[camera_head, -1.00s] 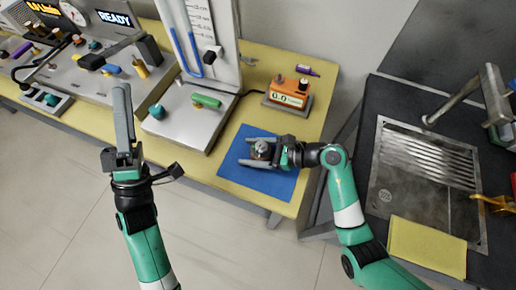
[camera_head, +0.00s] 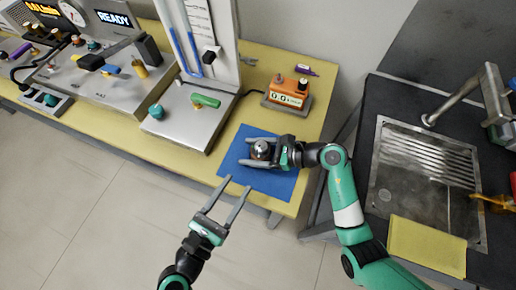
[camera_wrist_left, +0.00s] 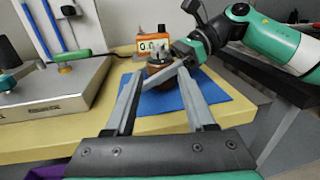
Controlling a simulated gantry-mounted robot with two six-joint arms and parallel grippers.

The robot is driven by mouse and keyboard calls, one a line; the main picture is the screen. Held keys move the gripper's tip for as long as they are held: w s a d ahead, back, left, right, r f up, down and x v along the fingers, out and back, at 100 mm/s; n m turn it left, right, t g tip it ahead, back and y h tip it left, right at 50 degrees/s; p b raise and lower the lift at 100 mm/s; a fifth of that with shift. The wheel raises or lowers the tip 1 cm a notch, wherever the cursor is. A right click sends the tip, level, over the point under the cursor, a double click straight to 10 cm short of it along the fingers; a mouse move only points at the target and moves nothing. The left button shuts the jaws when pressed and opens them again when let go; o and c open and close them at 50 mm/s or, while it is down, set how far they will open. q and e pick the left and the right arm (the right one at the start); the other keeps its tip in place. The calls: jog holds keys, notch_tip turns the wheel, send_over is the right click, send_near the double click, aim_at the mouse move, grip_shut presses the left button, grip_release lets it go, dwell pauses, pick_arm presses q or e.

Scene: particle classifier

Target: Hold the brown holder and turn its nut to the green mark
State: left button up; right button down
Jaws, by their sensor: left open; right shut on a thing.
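The brown holder with its grey metal nut (camera_head: 260,149) stands on the blue mat (camera_head: 283,184). My right gripper (camera_head: 257,152) is shut on the holder, coming from the right with a finger on either side. In the left wrist view the brown holder (camera_wrist_left: 161,76) shows between and beyond my left fingers, with the grey nut on top. My left gripper (camera_head: 237,183) is open and empty, at the mat's front edge, short of the holder. I cannot make out the green mark.
The yellow table (camera_head: 318,114) carries an orange device with a display (camera_head: 288,94) behind the mat. A grey instrument with a green handle (camera_head: 205,101) stands to the left. A sink (camera_head: 420,180) with a yellow cloth (camera_head: 428,247) is at the right.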

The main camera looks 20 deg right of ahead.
aim_at(258, 151)
pick_arm(q)
jog(key=x, duration=1.2)
jog(key=shift+a, duration=0.1)
jog(key=shift+c, duration=0.2)
jog(key=shift+w+f, duration=0.1)
grip_shut()
